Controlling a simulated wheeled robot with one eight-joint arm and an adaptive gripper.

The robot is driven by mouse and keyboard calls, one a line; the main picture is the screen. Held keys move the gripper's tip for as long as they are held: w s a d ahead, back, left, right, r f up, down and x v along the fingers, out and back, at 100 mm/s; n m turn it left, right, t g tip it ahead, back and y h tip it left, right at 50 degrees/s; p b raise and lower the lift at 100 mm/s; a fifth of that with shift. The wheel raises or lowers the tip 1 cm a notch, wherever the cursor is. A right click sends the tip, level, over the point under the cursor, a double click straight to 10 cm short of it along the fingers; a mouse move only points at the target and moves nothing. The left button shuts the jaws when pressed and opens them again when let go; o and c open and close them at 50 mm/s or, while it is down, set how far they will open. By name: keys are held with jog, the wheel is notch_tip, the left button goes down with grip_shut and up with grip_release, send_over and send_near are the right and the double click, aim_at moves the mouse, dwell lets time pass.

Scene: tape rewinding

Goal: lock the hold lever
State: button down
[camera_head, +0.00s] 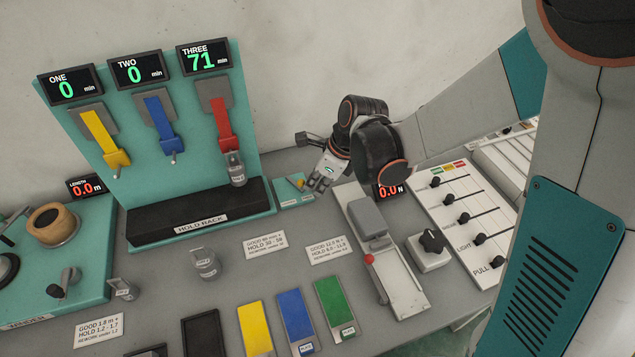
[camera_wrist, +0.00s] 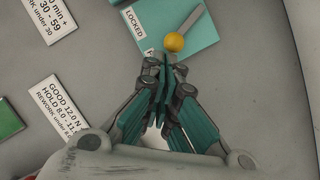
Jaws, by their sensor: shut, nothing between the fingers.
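The hold lever is a grey bar with a yellow ball knob (camera_wrist: 174,42) on a small teal plate (camera_wrist: 150,16) in the wrist view. The bar runs from the knob up and to the right. The printed word LOCKED is on the plate's left side, apart from the knob. In the head view the plate (camera_head: 287,199) lies on the table right of the hold rack, with the knob (camera_head: 300,184) small on it. My gripper (camera_head: 315,188) is beside the plate's right edge. In the wrist view my gripper (camera_wrist: 166,62) is shut and empty, its tips just below the knob; contact is unclear.
The hold rack (camera_head: 190,225) with a teal board and three coloured straps stands left. A grey pull tester (camera_head: 370,235) and a slider panel (camera_head: 465,220) stand right. Paper cards (camera_head: 327,250) lie in front. A teal winder (camera_head: 90,270) is far left.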

jog(key=shift+s+a, duration=0.15)
jog(key=shift+s+a+m, duration=0.3)
jog(key=shift+m, duration=0.4)
jog(key=shift+s+a, duration=0.3)
jog(key=shift+a, duration=0.25)
jog(key=shift+s+a, duration=0.3)
jog(key=shift+a, duration=0.2)
jog(key=shift+s+a+t, duration=0.3)
jog(key=shift+a, duration=0.5)
jog(key=shift+w, duration=0.1)
jog(key=shift+w+d, duration=0.5)
jog(key=shift+w, duration=0.05)
